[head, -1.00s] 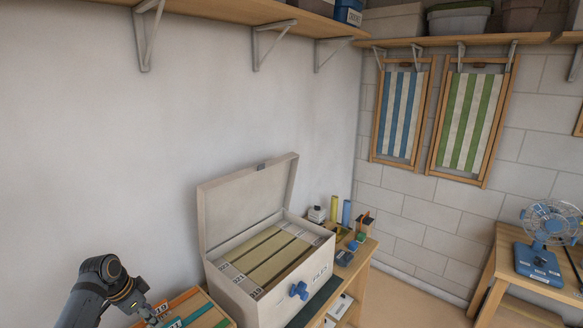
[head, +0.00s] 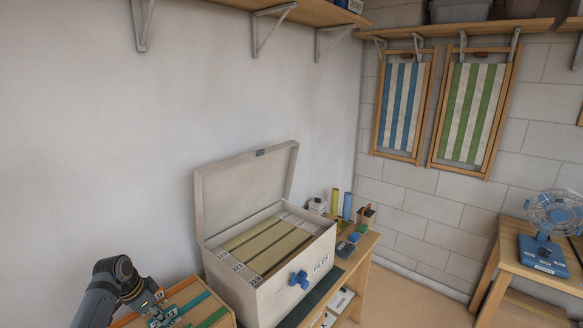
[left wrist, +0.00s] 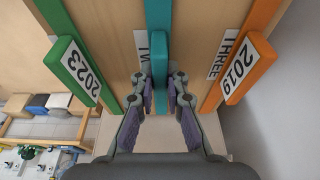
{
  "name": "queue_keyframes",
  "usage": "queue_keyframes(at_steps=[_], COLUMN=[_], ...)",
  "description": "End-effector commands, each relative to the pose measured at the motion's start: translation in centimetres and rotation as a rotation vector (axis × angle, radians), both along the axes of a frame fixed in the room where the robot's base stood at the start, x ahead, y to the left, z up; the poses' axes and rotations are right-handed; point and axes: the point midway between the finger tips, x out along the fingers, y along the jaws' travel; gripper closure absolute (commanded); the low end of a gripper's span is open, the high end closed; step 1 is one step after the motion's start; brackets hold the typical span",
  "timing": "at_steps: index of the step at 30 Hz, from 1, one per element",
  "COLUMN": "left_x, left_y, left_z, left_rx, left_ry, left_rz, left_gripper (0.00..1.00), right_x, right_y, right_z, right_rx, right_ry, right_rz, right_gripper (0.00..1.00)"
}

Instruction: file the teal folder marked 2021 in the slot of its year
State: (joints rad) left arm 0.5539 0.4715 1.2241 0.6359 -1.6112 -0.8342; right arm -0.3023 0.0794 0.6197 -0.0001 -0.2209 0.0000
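The teal folder (left wrist: 158,18) stands in a wooden holder (left wrist: 105,25) between a green folder marked 2023 (left wrist: 75,65) and an orange folder marked 2019 (left wrist: 240,62). Its own label is not readable in the left wrist view. My left gripper (left wrist: 160,92) is open, with one fingertip on each side of the teal tab and very close to it. In the head view my left gripper (head: 152,308) is over the front of the holder, where the teal strip (head: 194,305) shows. My right gripper is out of view.
The box lid (head: 246,190) stands open against the wall. A blue knob-like object (head: 299,281) shows at the box's front. Small desk items (head: 345,235) crowd the table behind the box. A blue fan (head: 545,245) stands on another table at right.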

Motion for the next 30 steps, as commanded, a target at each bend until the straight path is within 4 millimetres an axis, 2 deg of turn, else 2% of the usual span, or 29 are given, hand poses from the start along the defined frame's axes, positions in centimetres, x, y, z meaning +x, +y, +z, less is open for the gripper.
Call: queue_keyframes(at_steps=[14, 30], left_x=[0.01, 0.01], left_y=[0.00, -0.01], left_z=[0.07, 0.75], left_rx=[-0.001, -0.001], left_ry=[-0.001, -0.001], left_rz=[0.000, 0.000], left_gripper=[1.00, 1.00], right_x=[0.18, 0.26], right_y=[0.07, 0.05], right_z=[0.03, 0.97], right_rx=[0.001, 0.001], right_ry=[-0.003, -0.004], right_rz=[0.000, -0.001], right_gripper=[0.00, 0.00])
